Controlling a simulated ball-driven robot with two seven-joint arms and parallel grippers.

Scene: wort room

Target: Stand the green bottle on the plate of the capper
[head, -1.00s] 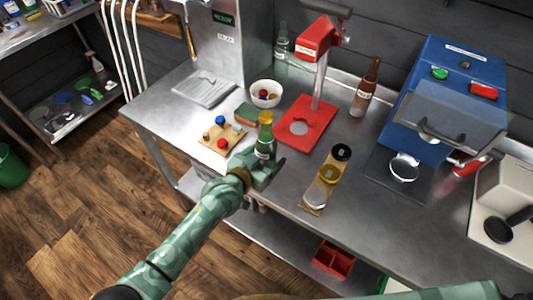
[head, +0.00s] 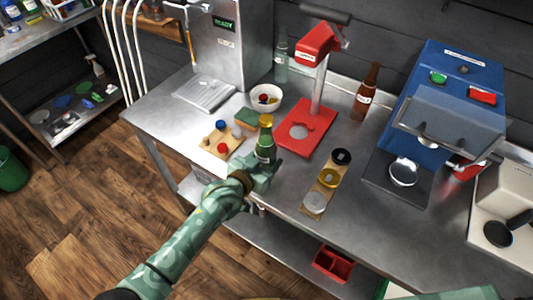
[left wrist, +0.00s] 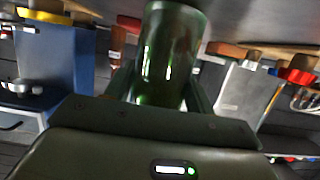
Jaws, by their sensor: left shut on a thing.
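The green bottle (head: 265,146), with a yellow top and a pale label, is upright in my left gripper (head: 265,167) near the front edge of the steel bench. In the left wrist view the green bottle (left wrist: 168,50) fills the space between the fingers of my left gripper (left wrist: 163,88). The fingers hide its lower part in the head view, so I cannot tell whether it touches the bench. The red capper (head: 318,45) stands behind and right of the bottle. Its round grey plate (head: 299,132) on the red base is empty. My right gripper is not in view.
A board with coloured knobs (head: 220,140), a green sponge (head: 248,116) and a white bowl (head: 266,97) lie left of the capper. A wooden strip with round pieces (head: 328,178) lies right. A brown bottle (head: 366,95) and a clear bottle (head: 281,60) stand behind.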

